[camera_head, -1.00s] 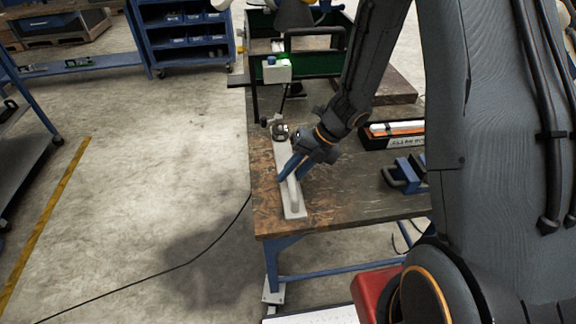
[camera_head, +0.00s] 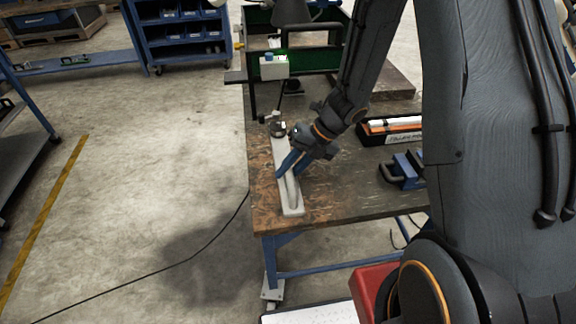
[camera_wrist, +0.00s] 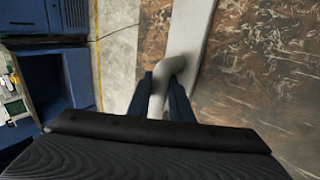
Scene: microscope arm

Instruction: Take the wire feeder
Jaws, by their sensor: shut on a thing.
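The wire feeder is a long pale grey piece (camera_head: 291,207) with a raised curved handle, lying along the left part of the wooden workbench (camera_head: 345,200). A dark round part sits at its far end. My gripper (camera_head: 284,175) reaches down from the upper right with its blue fingers on the handle. In the wrist view the fingers (camera_wrist: 168,100) close around the pale handle (camera_wrist: 168,72) from both sides. The flat base strip (camera_wrist: 190,35) runs beyond them. The contact faces of the fingers are partly hidden.
A blue clamp-like tool (camera_head: 404,171) and a box with an orange and white item (camera_head: 392,130) lie to the right on the bench. A green-sided frame (camera_head: 310,62) with a small grey box (camera_head: 274,67) stands behind. The floor on the left is mostly clear.

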